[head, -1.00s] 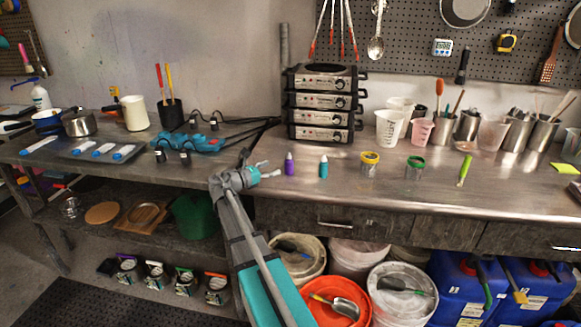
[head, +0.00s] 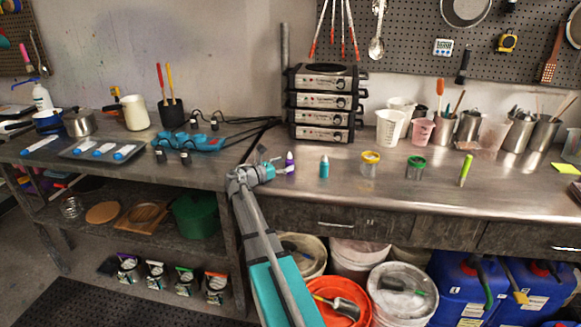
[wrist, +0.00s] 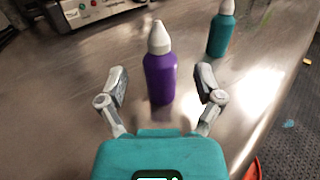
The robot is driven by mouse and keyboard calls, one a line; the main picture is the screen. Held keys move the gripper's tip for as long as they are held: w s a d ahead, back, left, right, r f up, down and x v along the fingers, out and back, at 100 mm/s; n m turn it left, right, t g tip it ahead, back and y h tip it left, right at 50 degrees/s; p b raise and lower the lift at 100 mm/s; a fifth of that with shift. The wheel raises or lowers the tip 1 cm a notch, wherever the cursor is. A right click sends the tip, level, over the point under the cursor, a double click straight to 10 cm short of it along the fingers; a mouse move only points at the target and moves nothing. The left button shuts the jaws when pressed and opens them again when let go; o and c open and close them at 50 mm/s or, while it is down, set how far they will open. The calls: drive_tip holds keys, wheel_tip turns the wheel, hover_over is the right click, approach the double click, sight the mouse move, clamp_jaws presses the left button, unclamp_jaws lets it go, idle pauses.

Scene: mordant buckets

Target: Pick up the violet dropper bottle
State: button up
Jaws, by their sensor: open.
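The violet dropper bottle (wrist: 160,78) with its white tip stands upright on the steel bench. In the wrist view it is between and just beyond the two open fingers of my gripper (wrist: 160,82), with gaps on both sides. In the head view the violet bottle (head: 290,164) is just right of my gripper (head: 280,164), its lower part close to the fingers. My gripper is open and empty.
A teal dropper bottle (wrist: 222,32) stands to the right of the violet one; it also shows in the head view (head: 324,168). A jar with a yellow lid (head: 370,165) and one with a green lid (head: 416,168) stand further right. Stacked hot plates (head: 325,102) stand behind.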

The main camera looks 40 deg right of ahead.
sight(290, 159)
drive_tip(key=shift+d, duration=1.2)
drive_tip(key=shift+c, duration=0.2)
clamp_jaws()
drive_tip(key=shift+r, duration=0.1)
wheel_tip(290, 159, up, 2)
drive_tip(key=p, duration=0.2)
drive_tip(key=shift+r+p, duration=0.25)
drive_tip(key=shift+p, duration=0.1)
drive_tip(key=s+r+p, duration=1)
drive_tip(key=s, duration=0.4)
drive_tip(key=shift+r, duration=0.15)
